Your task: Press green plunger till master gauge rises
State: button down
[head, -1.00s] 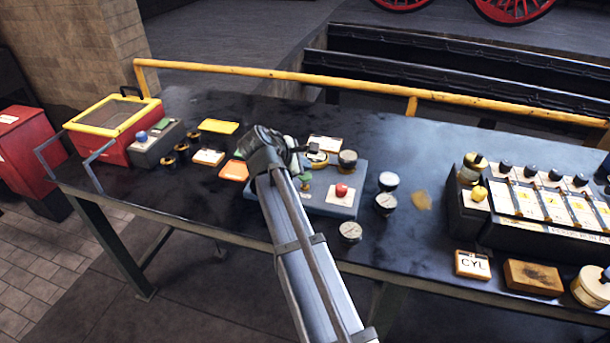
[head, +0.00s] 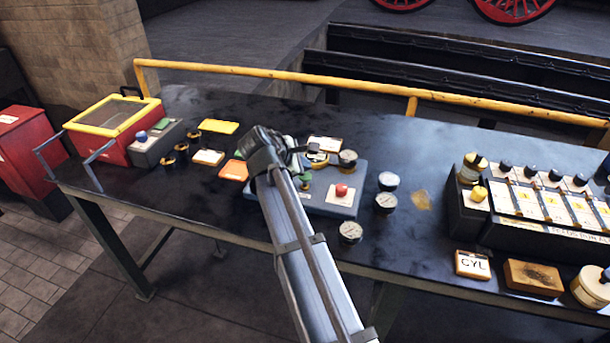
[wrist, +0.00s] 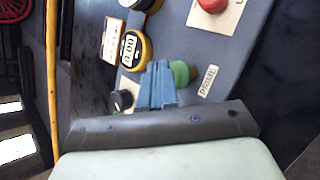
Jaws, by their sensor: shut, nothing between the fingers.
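The green plunger (wrist: 184,73) stands on the blue-grey panel (wrist: 230,62), beside a label reading PRIME (wrist: 208,80). In the head view the plunger (head: 304,180) shows just right of my arm. My gripper (wrist: 158,66) is shut and empty. Its fingertips overlap the plunger's left side in the wrist view; I cannot tell whether they touch it. A yellow-rimmed readout (wrist: 133,48) shows 0.00. A round dial gauge (head: 347,158) stands at the panel's back right; its needle is too small to read. I cannot tell which is the master gauge.
A red button (head: 341,190) sits on the panel right of the plunger. A black knob (wrist: 122,99) is left of my fingers in the wrist view. Loose gauges (head: 385,203) lie right of the panel. A yellow rail (head: 270,73) runs along the bench's back.

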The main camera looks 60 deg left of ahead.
aim_at(306, 175)
jog(key=shift+f, duration=1.75)
dwell(2.2)
jog(key=shift+r, duration=1.75)
jog(key=shift+r, duration=2.5)
jog(key=shift+w, duration=0.15)
